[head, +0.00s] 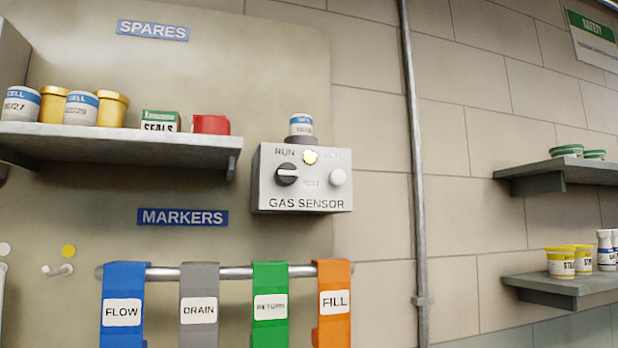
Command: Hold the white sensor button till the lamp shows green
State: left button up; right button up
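The gas sensor (301,203) is a pale grey box on the wall panel, right of the upper shelf. Its white button (338,178) sits on the right of the box face. A black knob (286,174) is on the left, its white mark lying roughly level, below the word RUN. A white and blue cell (301,125) stands in a dark socket on top of the box. Neither of my grippers shows in the head view, and nothing touches the button.
A shelf (120,143) left of the sensor holds cells, yellow tubs and boxes. Below, a rail (232,272) carries blue, grey, green and orange markers. A vertical pipe (415,190) runs right of the sensor. Two shelves with tubs are at the right. Space before the sensor is clear.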

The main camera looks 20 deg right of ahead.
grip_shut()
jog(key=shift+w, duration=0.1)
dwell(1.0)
